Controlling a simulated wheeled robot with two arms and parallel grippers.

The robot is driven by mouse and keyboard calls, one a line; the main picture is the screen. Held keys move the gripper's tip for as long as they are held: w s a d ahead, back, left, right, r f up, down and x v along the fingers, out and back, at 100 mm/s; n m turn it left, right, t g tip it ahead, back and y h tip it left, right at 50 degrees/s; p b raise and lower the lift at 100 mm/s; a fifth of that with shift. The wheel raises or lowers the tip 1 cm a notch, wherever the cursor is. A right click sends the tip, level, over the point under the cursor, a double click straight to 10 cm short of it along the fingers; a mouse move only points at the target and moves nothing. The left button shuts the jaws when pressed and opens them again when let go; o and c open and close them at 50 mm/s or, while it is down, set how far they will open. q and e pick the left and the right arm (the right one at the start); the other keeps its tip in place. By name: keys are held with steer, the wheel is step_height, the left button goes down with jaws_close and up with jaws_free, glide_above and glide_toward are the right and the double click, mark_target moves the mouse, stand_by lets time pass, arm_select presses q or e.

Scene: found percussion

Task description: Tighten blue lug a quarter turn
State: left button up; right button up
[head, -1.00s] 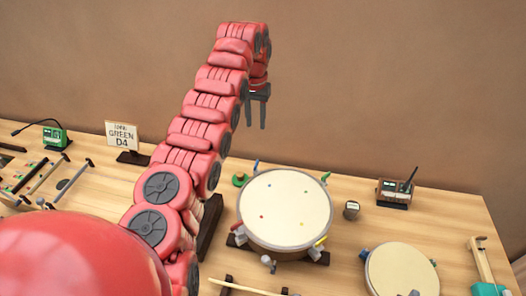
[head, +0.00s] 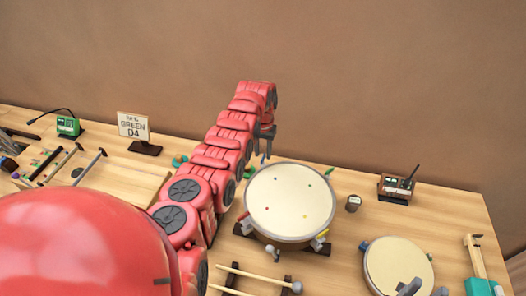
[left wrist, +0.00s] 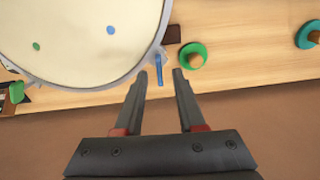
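The large drum (head: 290,203) has a pale head with small coloured dots and stands near the middle of the table. The blue lug (left wrist: 158,68) is a thin upright key on its rim in the left wrist view. In the head view my left gripper hides it. My left gripper (head: 263,152) is over the drum's far-left rim, pointing down. Its fingers are apart; in the left wrist view the gripper (left wrist: 160,72) has the lug between its tips, with a gap on both sides. I cannot tell how far above the lug the tips are.
A green disc with a wooden peg (left wrist: 192,55) lies close beside the fingers. A teal disc (left wrist: 308,35) is further right. Other lugs, including a red-and-yellow-tipped pair, ring the drum. A smaller drum (head: 399,264), mallets (head: 258,276) and a sign reading GREEN D4 (head: 133,126) stand around.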

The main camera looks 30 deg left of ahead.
arm_select(q)
steer(key=shift+f, duration=0.65)
jaws_close()
